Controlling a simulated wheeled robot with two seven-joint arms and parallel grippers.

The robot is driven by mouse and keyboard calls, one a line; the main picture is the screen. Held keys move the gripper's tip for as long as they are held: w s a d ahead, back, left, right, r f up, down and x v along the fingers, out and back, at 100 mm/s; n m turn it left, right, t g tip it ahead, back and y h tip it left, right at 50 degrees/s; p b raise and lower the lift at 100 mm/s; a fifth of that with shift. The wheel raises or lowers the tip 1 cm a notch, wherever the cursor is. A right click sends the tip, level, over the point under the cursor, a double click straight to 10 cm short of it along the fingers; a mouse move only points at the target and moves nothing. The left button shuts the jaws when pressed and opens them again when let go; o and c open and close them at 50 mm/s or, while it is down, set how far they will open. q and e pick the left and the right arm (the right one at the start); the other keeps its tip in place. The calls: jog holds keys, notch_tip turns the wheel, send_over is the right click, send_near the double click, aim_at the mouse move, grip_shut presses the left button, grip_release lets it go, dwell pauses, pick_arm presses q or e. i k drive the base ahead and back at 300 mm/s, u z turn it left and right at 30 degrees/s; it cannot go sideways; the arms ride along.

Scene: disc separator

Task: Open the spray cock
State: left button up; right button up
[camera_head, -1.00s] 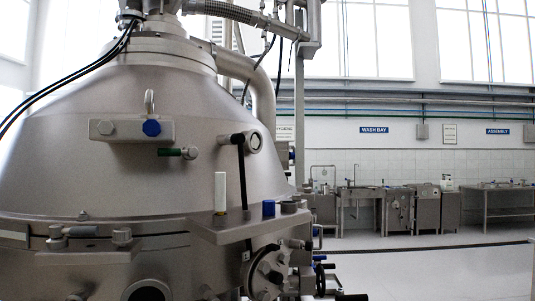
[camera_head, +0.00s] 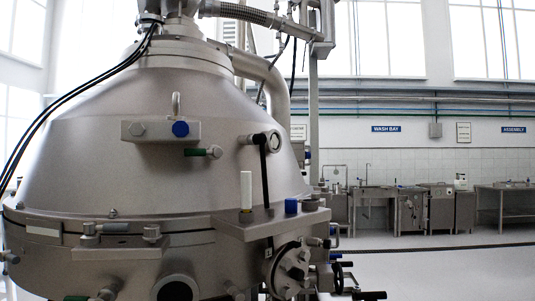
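The large steel disc separator (camera_head: 120,165) fills the left and middle of the head view. A small cock with a green handle (camera_head: 194,152) sticks out of its cone below a block with a blue bolt (camera_head: 180,129). A long black lever (camera_head: 265,170) hangs down from a round fitting (camera_head: 274,142) to the right. I cannot tell which of these is the spray cock. Neither of my grippers is in view.
A bracket (camera_head: 270,222) with a white cylinder (camera_head: 246,190) and a blue cap (camera_head: 291,206) juts from the separator's front right. Black handwheels and knobs (camera_head: 370,295) stick out below it. The floor (camera_head: 460,275) to the right is open, up to steel sinks (camera_head: 375,205) by the wall.

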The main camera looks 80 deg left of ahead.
aim_at(216, 152)
jog(key=k, duration=2.05)
jog(key=u, duration=1.8)
jog(key=i, duration=0.45)
jog(key=u, duration=0.05)
